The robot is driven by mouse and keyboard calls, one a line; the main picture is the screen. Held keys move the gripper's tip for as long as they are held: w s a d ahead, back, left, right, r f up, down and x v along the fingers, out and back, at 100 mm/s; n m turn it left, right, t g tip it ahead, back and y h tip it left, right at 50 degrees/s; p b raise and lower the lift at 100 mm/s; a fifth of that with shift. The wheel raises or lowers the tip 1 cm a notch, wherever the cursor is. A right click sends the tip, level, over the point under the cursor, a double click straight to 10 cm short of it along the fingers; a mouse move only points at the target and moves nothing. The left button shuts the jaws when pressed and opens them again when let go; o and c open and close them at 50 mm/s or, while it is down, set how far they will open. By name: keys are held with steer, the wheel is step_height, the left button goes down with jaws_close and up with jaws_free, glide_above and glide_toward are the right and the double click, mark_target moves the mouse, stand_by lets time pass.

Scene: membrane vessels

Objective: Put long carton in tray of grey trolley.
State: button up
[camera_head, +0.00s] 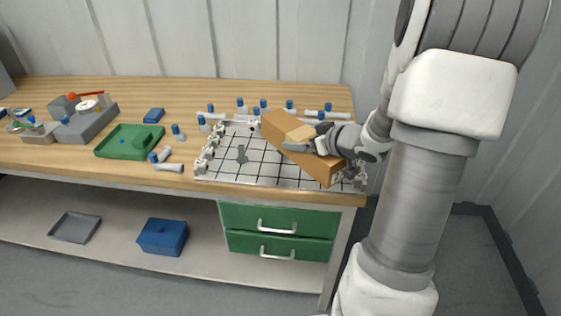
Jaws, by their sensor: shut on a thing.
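The long carton (325,171) is a brown box held over the right part of the bench, above a white gridded plate. My gripper (302,143) is shut on its middle, coming from the right. The carton is tilted in the picture, running from upper left to lower right. Its height above the plate is hard to tell. No grey trolley can be made out in this view.
The gridded plate (225,166) has clamps along its edges. Several white vessels with blue caps (209,109) stand or lie around it. A green tray (108,145) and a grey block (88,124) sit to the left. A grey tray (74,228) and blue bin (162,238) are on the lower shelf.

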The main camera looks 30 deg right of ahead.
mark_target(280, 144)
steer(key=w+a+f, duration=0.1)
steer(key=w+a+f+b, duration=0.1)
steer(key=w, duration=0.1)
steer(key=w+a+f+b, duration=0.1)
steer(key=w+a+f, duration=0.1)
steer(key=shift+w, duration=0.15)
steer(key=shift+d+f+b, duration=0.1)
steer(key=shift+f+b, duration=0.8)
steer(key=shift+f, duration=1.05)
steer(key=shift+f, duration=0.1)
steer(key=o, duration=1.4)
